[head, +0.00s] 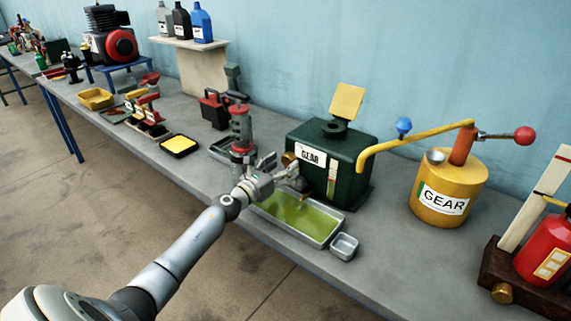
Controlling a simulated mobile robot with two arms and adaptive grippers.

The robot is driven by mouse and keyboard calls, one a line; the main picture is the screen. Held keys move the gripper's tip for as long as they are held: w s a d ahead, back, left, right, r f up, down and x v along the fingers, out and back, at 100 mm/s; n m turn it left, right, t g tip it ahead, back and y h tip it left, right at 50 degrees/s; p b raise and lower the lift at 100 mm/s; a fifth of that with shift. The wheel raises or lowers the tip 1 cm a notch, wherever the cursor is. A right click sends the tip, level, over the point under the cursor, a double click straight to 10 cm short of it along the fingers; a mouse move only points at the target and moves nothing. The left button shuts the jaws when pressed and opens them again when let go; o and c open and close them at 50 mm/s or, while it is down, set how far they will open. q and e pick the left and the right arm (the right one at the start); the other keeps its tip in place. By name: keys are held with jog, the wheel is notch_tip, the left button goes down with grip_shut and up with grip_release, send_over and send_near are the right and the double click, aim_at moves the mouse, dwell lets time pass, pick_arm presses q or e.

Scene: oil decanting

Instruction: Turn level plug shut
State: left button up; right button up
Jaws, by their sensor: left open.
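A dark green gear box (335,144) with a white GEAR label stands at the middle of the bench. A brass, round plug (288,158) shows at its left side, partly hidden by my gripper. I cannot tell how far it is turned. My left gripper (280,169) is open, with its fingers close to the plug. I cannot tell whether they touch it. A metal tray (327,240) holding yellow-green oil lies under the box's front. My right gripper is out of view.
A yellow GEAR can (447,193) with a pump lever stands to the right. A red and grey upright tool (241,130) stands close behind my left wrist. The front right bench (400,265) is clear.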

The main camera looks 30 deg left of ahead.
pick_arm(q)
jog(key=shift+w+d, duration=0.1)
jog(key=shift+w, duration=0.9)
jog(key=c, duration=1)
